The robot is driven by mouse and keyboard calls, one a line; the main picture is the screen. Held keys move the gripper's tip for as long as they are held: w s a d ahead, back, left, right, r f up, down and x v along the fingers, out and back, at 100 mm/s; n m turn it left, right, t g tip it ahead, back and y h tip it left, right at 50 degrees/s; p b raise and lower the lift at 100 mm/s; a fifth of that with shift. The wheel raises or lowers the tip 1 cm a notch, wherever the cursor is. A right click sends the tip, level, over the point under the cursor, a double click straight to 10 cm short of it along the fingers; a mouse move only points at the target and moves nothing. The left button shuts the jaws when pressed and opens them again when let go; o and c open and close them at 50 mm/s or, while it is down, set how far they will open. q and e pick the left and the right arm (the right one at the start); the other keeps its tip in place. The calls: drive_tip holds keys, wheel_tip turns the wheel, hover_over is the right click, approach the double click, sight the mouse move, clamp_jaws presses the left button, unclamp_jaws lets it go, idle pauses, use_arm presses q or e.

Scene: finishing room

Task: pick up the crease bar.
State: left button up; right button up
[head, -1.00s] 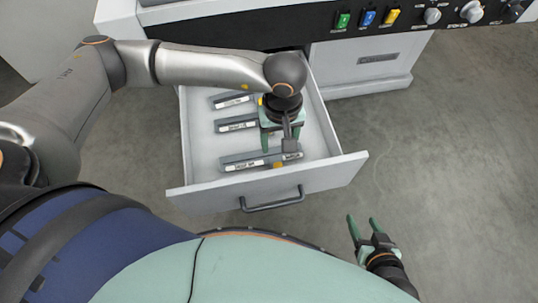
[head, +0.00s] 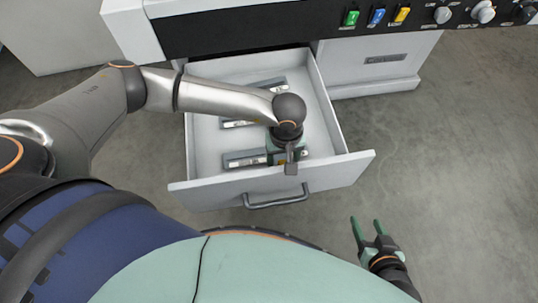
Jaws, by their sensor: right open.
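Several grey bars with white labels lie in the open drawer (head: 203,150). The front bar (head: 240,159) lies along the drawer front, a middle bar (head: 236,124) lies behind it, and another bar (head: 268,85) lies further back. The labels are too small to read surely, so I cannot tell which is the crease bar. My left gripper (head: 287,157) is down at the right part of the front bar. Its fingers are mostly hidden by its own wrist, so its grip cannot be seen. My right gripper (head: 366,222) is open and empty, outside the drawer at the lower right.
The drawer front with its handle (head: 277,201) and the drawer's side walls stand around the bars. The machine panel (head: 290,28) with coloured switches and knobs is behind the drawer. The floor (head: 450,150) to the right is clear.

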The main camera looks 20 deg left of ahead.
use_arm(q)
drive_tip(key=shift+c, duration=0.3)
clamp_jaws()
idle(0.4)
